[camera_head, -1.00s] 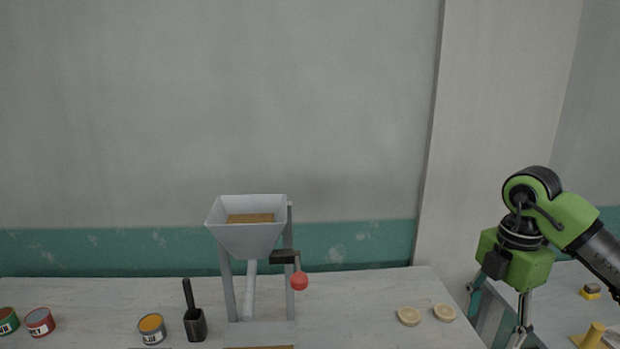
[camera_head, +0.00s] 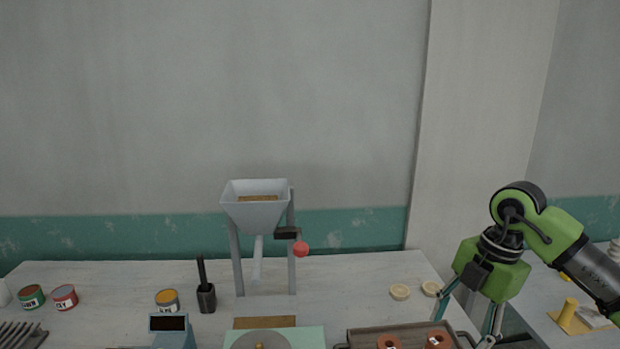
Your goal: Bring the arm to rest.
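My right arm, green and black, comes in from the right in the head view. Its gripper (camera_head: 490,335) hangs downward at the bottom edge, beside the right end of a wooden tray (camera_head: 362,333). The two fingers show as grey links spread apart, but their tips are cut off or hidden, so I cannot tell whether they are open. I see nothing held in it. My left arm and gripper are not in view.
On the white table stand a grey hopper (camera_head: 256,212) with a red-knobbed crank, a black scoop (camera_head: 206,297), several cans (camera_head: 168,301) and two pale discs (camera_head: 400,292). A blue scale (camera_head: 174,338) is in front. A side table at right holds a yellow object (camera_head: 567,314).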

